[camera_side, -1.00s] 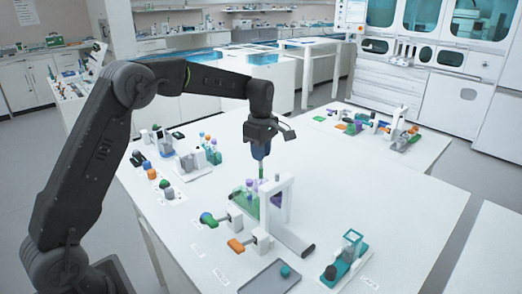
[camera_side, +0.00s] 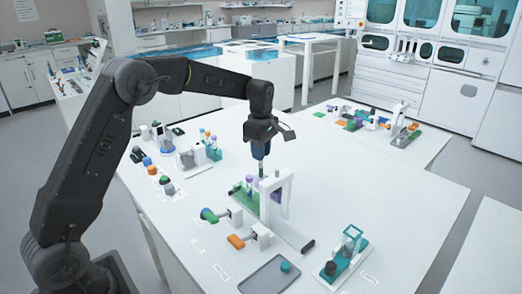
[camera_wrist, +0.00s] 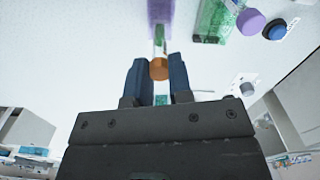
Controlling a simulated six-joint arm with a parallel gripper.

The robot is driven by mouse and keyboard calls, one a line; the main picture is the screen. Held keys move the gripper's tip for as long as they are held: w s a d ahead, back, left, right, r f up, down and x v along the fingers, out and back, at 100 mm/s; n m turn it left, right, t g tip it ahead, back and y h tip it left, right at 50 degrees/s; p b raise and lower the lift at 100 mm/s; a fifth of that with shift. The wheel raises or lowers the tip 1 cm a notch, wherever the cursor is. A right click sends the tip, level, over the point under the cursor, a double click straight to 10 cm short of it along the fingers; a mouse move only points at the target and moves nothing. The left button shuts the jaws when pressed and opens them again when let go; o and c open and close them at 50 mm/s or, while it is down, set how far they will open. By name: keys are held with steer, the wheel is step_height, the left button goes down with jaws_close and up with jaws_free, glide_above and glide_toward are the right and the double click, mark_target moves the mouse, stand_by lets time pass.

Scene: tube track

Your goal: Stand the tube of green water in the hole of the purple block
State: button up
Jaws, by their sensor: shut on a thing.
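My gripper (camera_wrist: 159,72) is shut on the orange-capped tube of green water (camera_wrist: 159,40), gripping it near its cap. In the side view my gripper (camera_side: 261,158) points down beside the white arch, with the tube (camera_side: 262,171) below it, small and hard to make out. The purple block (camera_wrist: 160,12) shows at the top edge of the wrist view, in line with the tube's far end. In the side view the purple block (camera_side: 276,196) is partly hidden by the arch. I cannot tell whether the tube's tip is in the hole.
The white arch (camera_side: 286,178) stands close to the right of the tube. A green rack (camera_wrist: 208,22) with a purple-capped tube (camera_wrist: 250,22) is beside the purple block. A grey tray (camera_side: 268,275) lies at the front.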

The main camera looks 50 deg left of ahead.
steer(key=shift+f, duration=0.65)
steer(key=o, duration=0.8)
step_height(320, 180, up, 14)
stand_by(0.7)
stand_by(0.7)
